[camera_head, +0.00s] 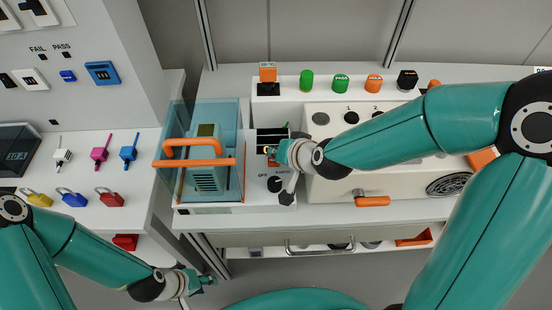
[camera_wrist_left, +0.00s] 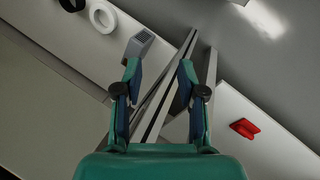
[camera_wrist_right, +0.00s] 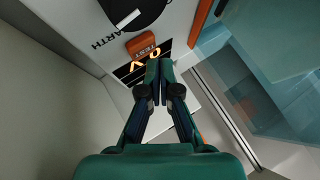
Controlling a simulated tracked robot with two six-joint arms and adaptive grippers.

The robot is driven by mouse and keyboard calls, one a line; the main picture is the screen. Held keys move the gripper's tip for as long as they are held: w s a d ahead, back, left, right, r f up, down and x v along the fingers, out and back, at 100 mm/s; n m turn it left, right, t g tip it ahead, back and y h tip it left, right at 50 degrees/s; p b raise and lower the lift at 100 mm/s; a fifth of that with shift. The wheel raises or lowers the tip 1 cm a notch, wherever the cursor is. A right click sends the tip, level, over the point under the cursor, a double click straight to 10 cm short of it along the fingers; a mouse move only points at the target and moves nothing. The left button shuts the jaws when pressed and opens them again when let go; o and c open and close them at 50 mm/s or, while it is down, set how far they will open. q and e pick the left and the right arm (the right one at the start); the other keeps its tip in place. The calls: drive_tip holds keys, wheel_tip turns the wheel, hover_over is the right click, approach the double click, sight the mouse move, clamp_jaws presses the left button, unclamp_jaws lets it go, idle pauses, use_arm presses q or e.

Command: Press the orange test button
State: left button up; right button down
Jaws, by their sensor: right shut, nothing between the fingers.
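The orange test button (camera_wrist_right: 142,43), marked TEST, shows in the right wrist view between a black knob (camera_wrist_right: 135,10) and a lit 0 V display (camera_wrist_right: 140,68). My right gripper (camera_wrist_right: 158,64) is shut and empty, its tips just beside the button, over the display's edge. I cannot tell whether they touch the panel.
A clear blue cover (camera_head: 240,130) with an orange handle (camera_head: 190,146) stands left of the panel. A cream unit (camera_head: 330,190) stands to the right. Coloured padlocks (camera_head: 72,197) lie on the left shelf. A drawer handle (camera_head: 320,247) sticks out below.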

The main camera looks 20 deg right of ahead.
drive_tip(key=shift+f, duration=0.1)
idle(0.5)
drive_tip(key=shift+f+b, duration=0.3)
drive_tip(key=shift+b, duration=0.15)
drive_tip(key=shift+s+a+f+b, duration=0.1)
drive_tip(key=shift+s+f+b, duration=0.15)
drive_tip(key=shift+f+b, duration=0.6)
idle(0.9)
drive_tip(key=shift+w+r+p, duration=0.2)
drive_tip(key=shift+r+p, duration=0.35)
drive_tip(key=shift+d+r, duration=0.25)
drive_tip(key=shift+d, duration=0.05)
drive_tip(key=shift+r, duration=0.15)
